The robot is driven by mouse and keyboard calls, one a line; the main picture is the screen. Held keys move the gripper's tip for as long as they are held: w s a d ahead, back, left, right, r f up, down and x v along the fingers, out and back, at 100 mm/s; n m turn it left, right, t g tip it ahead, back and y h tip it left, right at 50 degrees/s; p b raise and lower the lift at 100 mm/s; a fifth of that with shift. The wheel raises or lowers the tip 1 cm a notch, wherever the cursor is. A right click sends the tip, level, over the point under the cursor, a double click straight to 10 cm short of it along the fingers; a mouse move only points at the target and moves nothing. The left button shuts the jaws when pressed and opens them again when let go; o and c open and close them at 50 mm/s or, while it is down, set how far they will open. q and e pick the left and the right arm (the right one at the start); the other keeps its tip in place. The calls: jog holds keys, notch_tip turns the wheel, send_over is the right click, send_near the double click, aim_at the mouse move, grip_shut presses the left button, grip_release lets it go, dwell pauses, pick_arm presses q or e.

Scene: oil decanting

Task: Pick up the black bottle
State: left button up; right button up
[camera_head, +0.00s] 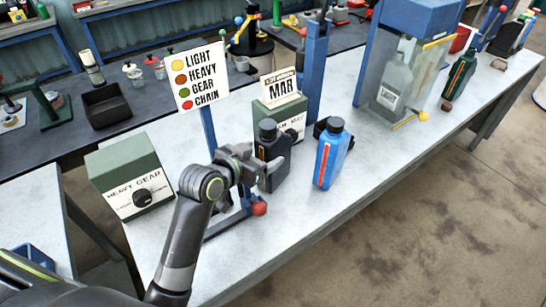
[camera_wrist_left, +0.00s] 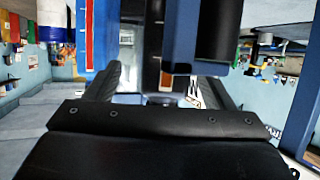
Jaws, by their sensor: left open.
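The black bottle (camera_head: 275,160) stands upright on the light workbench, left of the blue bottle (camera_head: 330,157). My left gripper (camera_head: 262,168) is open at the black bottle's left side, its fingertips overlapping the bottle in the head view. Whether the fingers touch it cannot be told. In the left wrist view, my open fingers (camera_wrist_left: 162,88) spread on either side of a dark body with a red-orange strip, seemingly the black bottle (camera_wrist_left: 152,42). The blue bottle (camera_wrist_left: 100,35) shows at the left there. My right gripper is not in view.
A green HEAVY GEAR box (camera_head: 130,178) stands left of my arm. Another green box (camera_head: 287,116) with a MAR sign is behind the bottles. A blue lever stand with a red ball (camera_head: 259,208) is close below my gripper. The bench front right is clear.

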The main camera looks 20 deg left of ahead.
aim_at(262, 153)
pick_arm(q)
jog(key=x, duration=0.1)
jog(key=p+x, duration=0.1)
jog(key=x, duration=0.1)
jog(key=shift+w+a+f, duration=0.3)
jog(key=shift+w, duration=0.05)
jog(key=shift+w+d+f, duration=0.2)
jog(key=shift+w+f, duration=0.15)
jog(key=shift+w, duration=0.2)
grip_shut()
jog(key=shift+w+r, duration=0.1)
jog(key=shift+r, duration=0.15)
